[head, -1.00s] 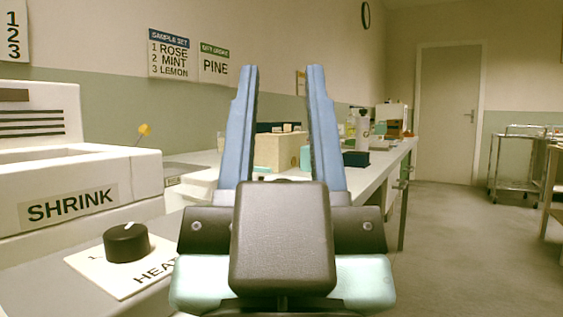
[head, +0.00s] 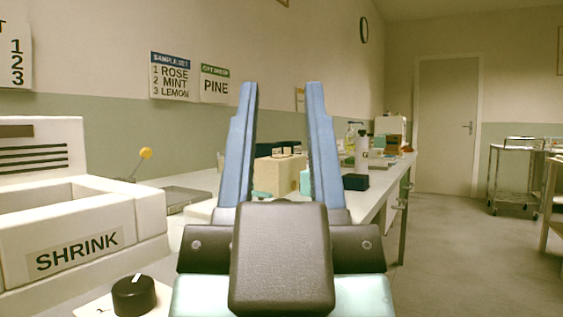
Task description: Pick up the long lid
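My gripper (head: 281,90) fills the middle of the head view, pointing away down the bench. Its two blue fingers are wide apart with nothing between the tips. I cannot make out a long lid for certain. Between and beyond the fingers stands a beige box (head: 268,171) with dark-topped items at its back. A small teal item (head: 306,182) is by the right finger. A dark block (head: 355,182) lies to the right of the fingers on the white bench (head: 377,198). My gripper hides part of the bench.
A white machine labelled SHRINK (head: 78,255) stands at the left, with a black knob (head: 134,294) in front. A white bottle (head: 361,152) stands farther along the bench. Open floor (head: 455,245) lies to the right, with a metal cart (head: 514,175) beyond.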

